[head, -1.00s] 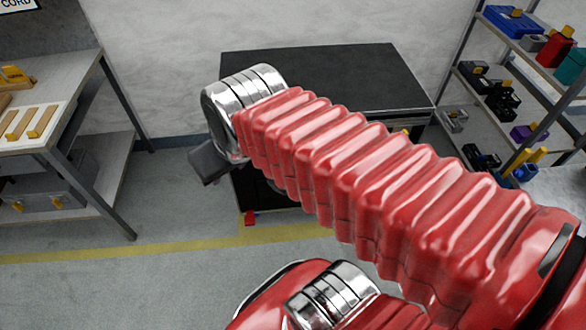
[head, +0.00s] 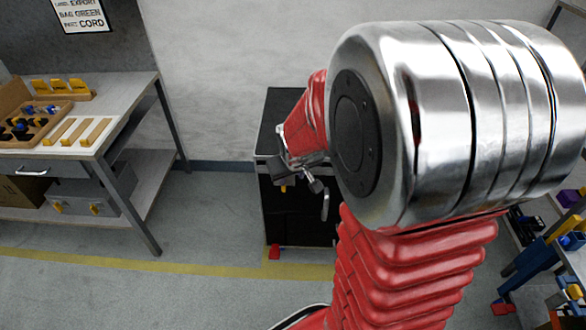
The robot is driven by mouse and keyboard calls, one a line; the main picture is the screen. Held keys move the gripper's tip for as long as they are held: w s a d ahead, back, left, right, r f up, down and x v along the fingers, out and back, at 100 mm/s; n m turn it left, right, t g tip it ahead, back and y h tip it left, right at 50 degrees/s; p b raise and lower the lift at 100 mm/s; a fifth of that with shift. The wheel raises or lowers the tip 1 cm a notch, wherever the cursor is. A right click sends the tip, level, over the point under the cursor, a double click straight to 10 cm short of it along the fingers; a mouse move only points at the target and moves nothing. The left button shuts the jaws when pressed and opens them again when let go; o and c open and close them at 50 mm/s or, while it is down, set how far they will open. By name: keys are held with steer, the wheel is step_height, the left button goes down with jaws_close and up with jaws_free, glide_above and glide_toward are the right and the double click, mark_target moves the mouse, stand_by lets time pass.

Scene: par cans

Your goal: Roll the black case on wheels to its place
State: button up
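The black case (head: 288,215) stands against the back wall, a dark box with lighter edges. A small red part shows at its bottom front left corner, on the floor by the yellow line. My gripper (head: 318,187) is in front of the upper part of the case's front in the head view, small and partly hidden by my arm. I cannot tell whether it touches the case or whether its fingers are apart. No place marked for the case can be made out.
A workbench (head: 143,95) with a lower shelf stands at the left, with trays and yellow-and-white items on top. A yellow floor line (head: 120,262) runs in front of the case. Shelving with small items (head: 560,270) is at the right. The floor between bench and case is clear.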

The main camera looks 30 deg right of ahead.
steer(key=w+d+f, duration=0.2)
steer(key=d+f, duration=0.4)
steer(key=f, duration=0.3)
steer(key=w+d+f, duration=0.1)
steer(key=d+f, duration=0.5)
steer(key=f, duration=0.4)
steer(key=m+t+h, duration=0.3)
steer(key=t+h, duration=0.2)
steer(key=t, duration=0.7)
glide_toward(326, 209)
steer(key=v, duration=0.3)
steer(key=shift+w+d+r, duration=0.1)
steer(key=shift+w+r, duration=0.1)
steer(key=x, duration=1.3)
steer(key=shift+w+d+f, duration=0.2)
steer(key=shift+w+f, duration=0.05)
steer(key=shift+w, duration=0.1)
